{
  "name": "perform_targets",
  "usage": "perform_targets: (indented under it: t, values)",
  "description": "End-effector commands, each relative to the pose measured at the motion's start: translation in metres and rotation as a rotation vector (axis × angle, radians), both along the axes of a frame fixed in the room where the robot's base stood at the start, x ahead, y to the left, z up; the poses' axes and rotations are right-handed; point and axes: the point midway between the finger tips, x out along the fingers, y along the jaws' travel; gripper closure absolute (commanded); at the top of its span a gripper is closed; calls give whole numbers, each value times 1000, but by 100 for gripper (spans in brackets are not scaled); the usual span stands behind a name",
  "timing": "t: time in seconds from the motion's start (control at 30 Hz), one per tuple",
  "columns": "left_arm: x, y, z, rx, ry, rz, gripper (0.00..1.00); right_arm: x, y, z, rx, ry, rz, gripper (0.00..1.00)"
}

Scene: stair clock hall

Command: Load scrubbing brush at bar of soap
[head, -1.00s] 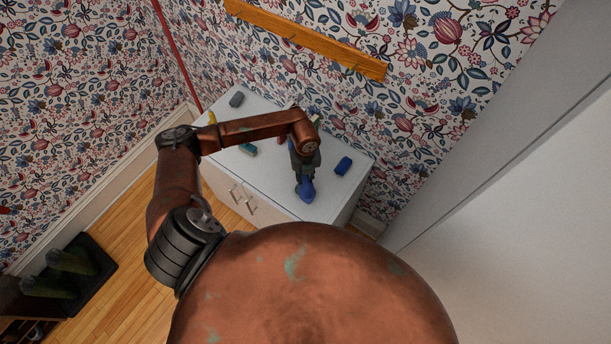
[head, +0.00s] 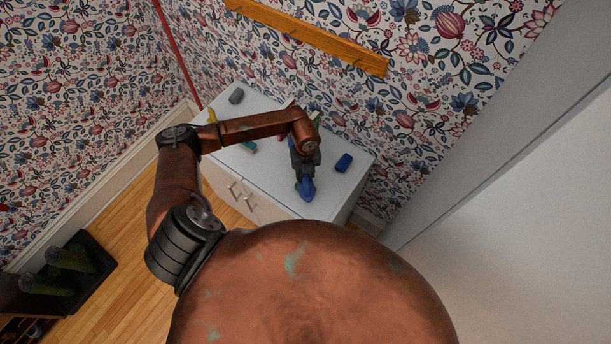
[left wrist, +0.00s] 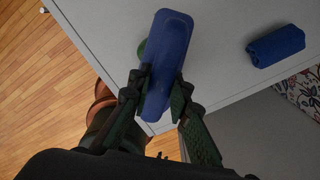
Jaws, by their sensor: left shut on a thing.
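My left gripper (head: 304,172) is over the front part of the white cabinet top. It is shut on a long, rounded blue thing (left wrist: 168,50), which looks like the scrubbing brush; no bristles show. In the left wrist view it stands between the two fingers (left wrist: 162,82), its far end beyond them. A second, shorter blue block (head: 343,162) lies apart on the cabinet top to the right, and also shows in the left wrist view (left wrist: 275,46). I cannot tell for sure which thing is the bar of soap. My right gripper is not in view.
The white cabinet (head: 330,196) stands against papered walls. A grey block (head: 236,96) lies at its far left and a teal block (head: 249,146) lies under my forearm. A wooden peg rail (head: 310,38) runs above. A dark boot tray (head: 92,285) is on the floor.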

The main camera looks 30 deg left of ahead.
Motion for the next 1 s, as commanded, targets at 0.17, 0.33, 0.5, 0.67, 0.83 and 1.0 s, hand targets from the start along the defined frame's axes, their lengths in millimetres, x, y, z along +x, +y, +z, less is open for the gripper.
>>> perform_targets:
  t: [0.17,0.33,0.5,0.67,0.83,1.0]
  values:
    - [0,0,-2,0,0,0,100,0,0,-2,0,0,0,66]
    - [0,0,-4,0,0,0,100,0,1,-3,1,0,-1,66]
    - [0,0,-6,0,0,0,100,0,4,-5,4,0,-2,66]
    - [0,0,-8,0,0,0,100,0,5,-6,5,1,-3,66]
    - [0,0,-9,0,0,0,100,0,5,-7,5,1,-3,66]
    - [0,0,-9,0,0,0,100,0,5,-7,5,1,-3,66]
